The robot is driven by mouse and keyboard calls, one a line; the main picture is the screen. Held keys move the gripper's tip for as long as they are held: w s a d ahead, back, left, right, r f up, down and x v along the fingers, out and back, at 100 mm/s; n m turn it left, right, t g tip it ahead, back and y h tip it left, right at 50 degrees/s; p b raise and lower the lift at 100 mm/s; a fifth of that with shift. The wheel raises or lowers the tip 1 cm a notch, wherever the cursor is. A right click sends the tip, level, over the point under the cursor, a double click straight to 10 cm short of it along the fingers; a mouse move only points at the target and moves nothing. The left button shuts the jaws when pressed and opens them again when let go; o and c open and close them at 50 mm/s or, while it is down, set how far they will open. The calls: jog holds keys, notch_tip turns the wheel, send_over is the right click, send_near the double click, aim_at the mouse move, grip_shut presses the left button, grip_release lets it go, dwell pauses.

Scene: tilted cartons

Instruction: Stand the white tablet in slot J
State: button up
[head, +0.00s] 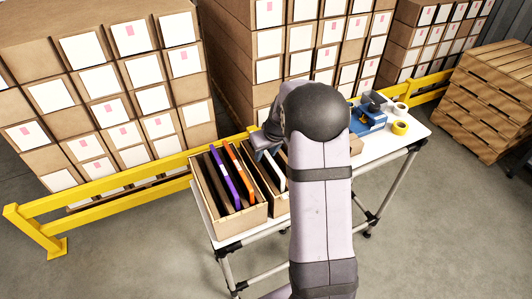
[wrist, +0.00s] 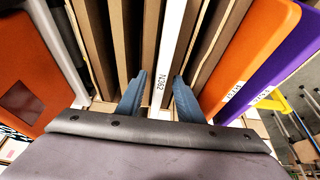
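The white tablet (wrist: 176,35) stands on edge between brown dividers in the wrist view. Its narrow edge faces the camera and carries a label that looks like N362. My gripper (wrist: 159,76) has its two blue fingers apart, one on each side of the tablet's edge, with gaps beside it. In the head view a white edge, likely this tablet, shows in the right carton (head: 279,205), beside my arm. My arm hides much of that carton and my fingertips there. No mark for slot J can be read.
The left carton (head: 241,222) holds dark, purple (head: 226,179) and orange (head: 240,172) upright pieces. The white table (head: 404,146) also bears a blue device (head: 368,121) and tape rolls (head: 400,128). A yellow rail (head: 110,191) and stacked boxes stand behind.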

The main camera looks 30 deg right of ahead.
jog(key=shift+f, duration=0.1)
jog(key=shift+s, duration=0.1)
jog(key=shift+b+v, duration=0.75)
jog(key=shift+v, duration=3)
notch_tip(320, 180, up, 7)
jog(key=p, duration=0.5)
jog(key=shift+p, duration=0.3)
